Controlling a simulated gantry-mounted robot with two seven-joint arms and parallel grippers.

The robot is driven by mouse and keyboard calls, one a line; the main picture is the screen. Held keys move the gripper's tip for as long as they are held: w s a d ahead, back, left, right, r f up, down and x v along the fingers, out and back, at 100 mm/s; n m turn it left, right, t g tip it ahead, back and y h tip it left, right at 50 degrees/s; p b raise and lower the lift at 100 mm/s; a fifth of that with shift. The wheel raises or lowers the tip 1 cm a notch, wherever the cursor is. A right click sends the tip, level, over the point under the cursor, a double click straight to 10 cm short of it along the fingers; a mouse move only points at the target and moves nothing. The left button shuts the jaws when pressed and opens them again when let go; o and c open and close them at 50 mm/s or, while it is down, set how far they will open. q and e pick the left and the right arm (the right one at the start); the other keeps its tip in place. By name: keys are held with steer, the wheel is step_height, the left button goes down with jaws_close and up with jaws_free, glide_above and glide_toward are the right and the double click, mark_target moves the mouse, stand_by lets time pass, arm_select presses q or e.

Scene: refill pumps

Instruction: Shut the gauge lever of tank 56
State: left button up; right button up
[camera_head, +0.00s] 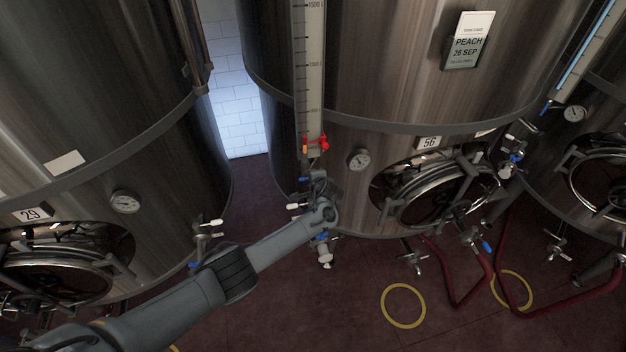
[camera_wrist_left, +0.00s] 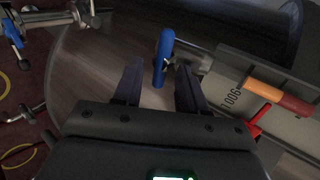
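Tank 56 (camera_head: 390,85) stands in the middle of the head view, with its number plate (camera_head: 430,142). Its gauge (camera_head: 308,70) is a tall scale on the tank's left side, with a red fitting (camera_head: 316,144) near the bottom. My left gripper (camera_head: 317,184) is just below the gauge's lower end. In the left wrist view, a blue lever handle (camera_wrist_left: 163,50) reaches between the tips of the open left fingers (camera_wrist_left: 159,72), with gaps on both sides. The red fitting also shows in that view, to the right (camera_wrist_left: 258,118). My right gripper is in neither view.
Tank 29 (camera_head: 100,130) stands to the left and another tank (camera_head: 590,150) to the right. A round hatch (camera_head: 435,190) is right of the gauge. Red hoses (camera_head: 455,290) and yellow rings (camera_head: 403,306) lie on the floor. A valve (camera_head: 325,255) is below my gripper.

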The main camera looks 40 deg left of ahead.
arm_select(q)
steer(key=p+v, duration=0.2)
steer(key=v, duration=0.9)
steer(key=shift+f, duration=0.1)
stand_by(0.4)
